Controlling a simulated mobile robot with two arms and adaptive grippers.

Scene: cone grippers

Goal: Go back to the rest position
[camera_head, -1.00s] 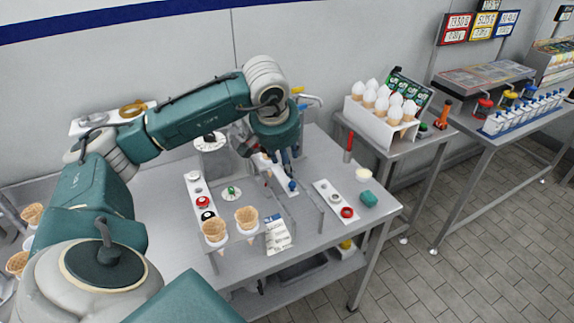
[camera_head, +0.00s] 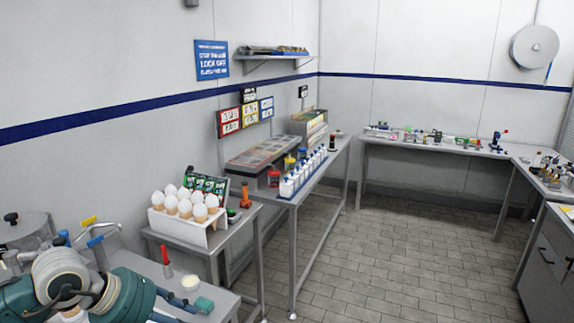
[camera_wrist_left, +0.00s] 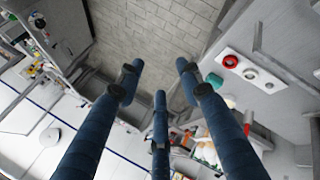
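My left arm shows at the lower left in the head view, a teal forearm and pale grey joint over the near steel table (camera_head: 230,303). The left gripper (camera_wrist_left: 160,76) shows in the left wrist view as three blue fingers with dark joints. Its fingers are spread apart with nothing between them, so it is open and empty. The right arm and right gripper are in neither current view.
A white rack of white-topped cones (camera_head: 158,222) stands on the side table beyond my arm. A red-capped marker (camera_head: 167,263), a cream cup (camera_head: 191,284) and a teal block (camera_head: 203,305) are near my arm. Tiled floor (camera_head: 400,240) is open ahead.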

